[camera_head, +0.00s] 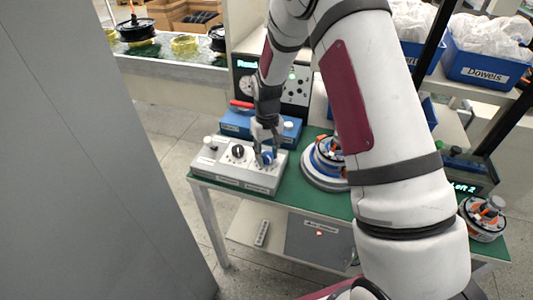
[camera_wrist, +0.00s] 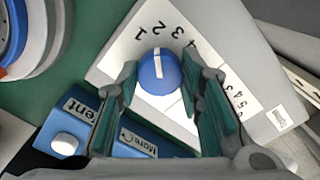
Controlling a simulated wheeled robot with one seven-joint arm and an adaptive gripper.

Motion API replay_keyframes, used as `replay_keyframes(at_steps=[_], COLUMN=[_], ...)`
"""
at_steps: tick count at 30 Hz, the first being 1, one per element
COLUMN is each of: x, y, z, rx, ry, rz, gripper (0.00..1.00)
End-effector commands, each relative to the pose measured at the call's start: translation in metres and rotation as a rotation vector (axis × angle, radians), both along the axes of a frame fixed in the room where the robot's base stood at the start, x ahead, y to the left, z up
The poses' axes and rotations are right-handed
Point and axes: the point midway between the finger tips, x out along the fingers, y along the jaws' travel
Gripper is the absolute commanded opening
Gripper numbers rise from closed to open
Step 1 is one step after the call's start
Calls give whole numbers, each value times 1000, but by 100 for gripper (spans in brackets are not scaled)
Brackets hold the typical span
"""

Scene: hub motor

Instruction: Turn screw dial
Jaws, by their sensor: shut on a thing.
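The blue dial (camera_wrist: 165,80) sits on a light control box (camera_wrist: 112,65), with a white mark on its face and the numbers 1 to 4 printed in an arc beside it. The mark points toward the numbers, but which one I cannot tell exactly. My gripper (camera_wrist: 159,68) is shut on the blue dial, one finger on each side. In the head view, my gripper (camera_head: 266,150) reaches down to the dial (camera_head: 267,158) at the right end of the control box (camera_head: 250,182). A black dial (camera_head: 238,151) and a white knob (camera_head: 209,142) stand to its left.
A blue box (camera_head: 235,122) with white buttons stands behind the control box on the green table (camera_head: 310,198). A round hub part (camera_head: 318,181) is close on the right. Blue bins (camera_head: 475,68) stand on the shelf behind. A grey panel (camera_head: 80,150) fills the left.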

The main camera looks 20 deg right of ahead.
Motion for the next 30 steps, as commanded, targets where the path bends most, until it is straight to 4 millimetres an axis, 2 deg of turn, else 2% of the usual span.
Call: replay_keyframes(at_steps=[7, 20, 21, 23, 24, 30], x=[0, 0, 0, 0, 0, 0], y=[1, 1, 1, 1, 1, 0], z=[0, 0, 0, 0, 0, 0], rx=[1, 1, 1, 1, 1, 0], ry=[0, 0, 0, 0, 0, 0], rz=[-70, -82, -81, -81, -81, -81], gripper=[6, 6, 38, 52, 54, 54])
